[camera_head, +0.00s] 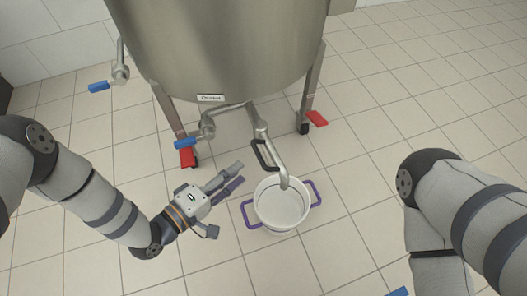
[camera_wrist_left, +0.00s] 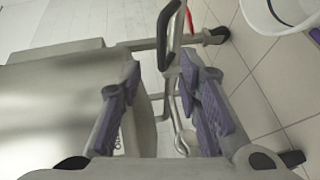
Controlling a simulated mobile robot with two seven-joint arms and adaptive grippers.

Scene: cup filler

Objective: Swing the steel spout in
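The steel spout (camera_head: 272,150) comes from the pipe under the steel tank and runs down to the right. In the head view its tip overlaps the back rim of a white bucket (camera_head: 268,220) with purple handles. A black loop handle (camera_head: 262,155) is on the spout; a dark loop handle (camera_wrist_left: 163,35) also shows in the left wrist view. My left gripper (camera_head: 239,173) is open and empty, left of the bucket and below the loop handle in the picture. Its purple-padded fingers (camera_wrist_left: 165,100) stand apart in the wrist view. My right gripper is out of view.
The tank (camera_head: 215,45) stands on legs with red-pedalled casters (camera_head: 316,118). Tiled floor (camera_head: 400,110) is clear to the right.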

